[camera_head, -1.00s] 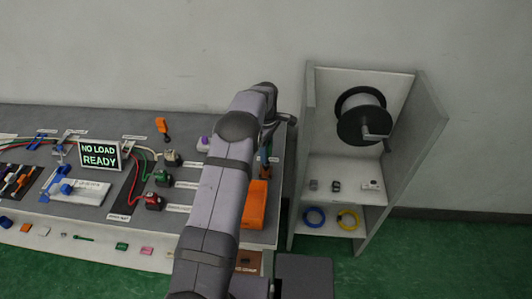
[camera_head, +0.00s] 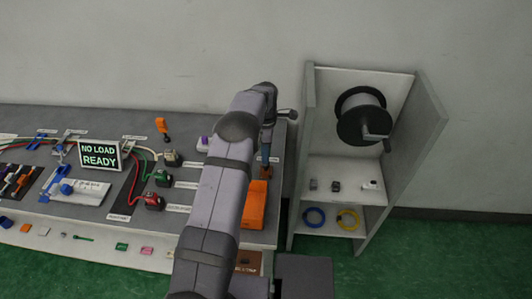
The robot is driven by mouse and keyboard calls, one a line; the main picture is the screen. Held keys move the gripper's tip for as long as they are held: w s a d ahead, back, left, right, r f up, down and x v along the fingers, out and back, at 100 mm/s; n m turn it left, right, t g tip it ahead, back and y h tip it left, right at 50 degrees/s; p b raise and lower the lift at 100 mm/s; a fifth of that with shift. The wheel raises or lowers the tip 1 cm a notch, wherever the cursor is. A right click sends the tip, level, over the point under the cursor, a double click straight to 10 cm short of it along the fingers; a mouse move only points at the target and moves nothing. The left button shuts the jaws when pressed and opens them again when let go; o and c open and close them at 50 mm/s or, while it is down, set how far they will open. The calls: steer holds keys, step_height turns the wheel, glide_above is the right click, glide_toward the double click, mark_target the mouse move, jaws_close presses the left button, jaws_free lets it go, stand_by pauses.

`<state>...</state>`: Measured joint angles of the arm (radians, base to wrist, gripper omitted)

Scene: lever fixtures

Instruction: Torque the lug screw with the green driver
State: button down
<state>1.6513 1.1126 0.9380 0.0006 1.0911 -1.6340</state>
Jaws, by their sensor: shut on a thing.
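My gripper (camera_head: 267,132) points down at the back right of the bench, mostly hidden behind my own arm. It is shut on a slim upright tool, seemingly the green driver (camera_head: 266,153), of which only a small dark part shows. The tool's lower end is over or at a small orange-brown piece (camera_head: 266,172), which may be the lug; whether they touch cannot be told. The lug screw itself cannot be made out.
An orange block or tray (camera_head: 252,205) lies just in front, partly behind my arm. A display reading "NO LOAD READY" (camera_head: 99,155) stands at left, with red, green and black fixtures (camera_head: 160,179) beside it. A grey shelf with a cable reel (camera_head: 362,115) stands close on the right.

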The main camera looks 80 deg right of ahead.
steer(key=shift+f+b, duration=0.6)
steer(key=shift+f, duration=0.3)
steer(key=shift+r, duration=0.1)
steer(key=m, duration=0.3)
steer(key=shift+r+p, duration=1.65)
steer(key=shift+r, duration=0.9)
